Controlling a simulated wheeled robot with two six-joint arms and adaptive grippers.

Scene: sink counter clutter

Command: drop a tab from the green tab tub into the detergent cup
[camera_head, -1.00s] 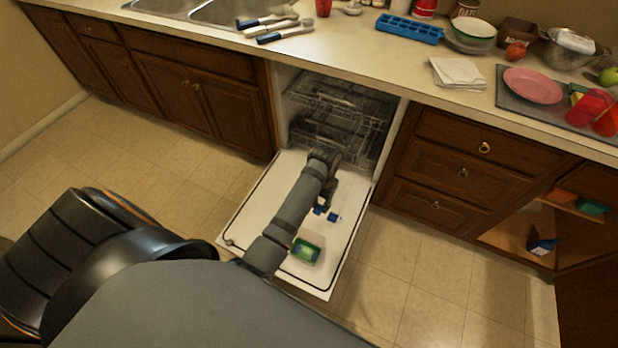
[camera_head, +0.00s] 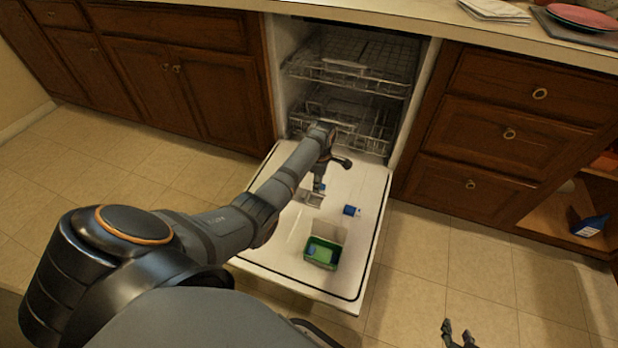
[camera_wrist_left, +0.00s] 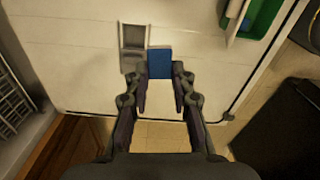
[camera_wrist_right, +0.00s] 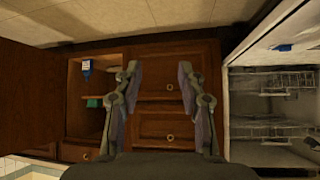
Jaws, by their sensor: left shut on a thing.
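My left gripper (camera_head: 322,183) is shut on a blue tab, above the open dishwasher door. The tab (camera_wrist_left: 160,62) shows between its fingertips in the left wrist view. The detergent cup (camera_head: 313,199) is a grey rectangular recess in the door. In the left wrist view the cup (camera_wrist_left: 133,38) is just beside the tab, up and to the left. The green tab tub (camera_head: 321,254) stands open nearer the door's outer edge; it partly shows at top right in the left wrist view (camera_wrist_left: 262,18). My right gripper (camera_head: 459,335) is open and empty, away from the door.
A small blue piece (camera_head: 351,210) is on the door (camera_head: 372,200), right of the cup. The dishwasher racks (camera_head: 350,75) are behind the left gripper. Floor right of the door is clear.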

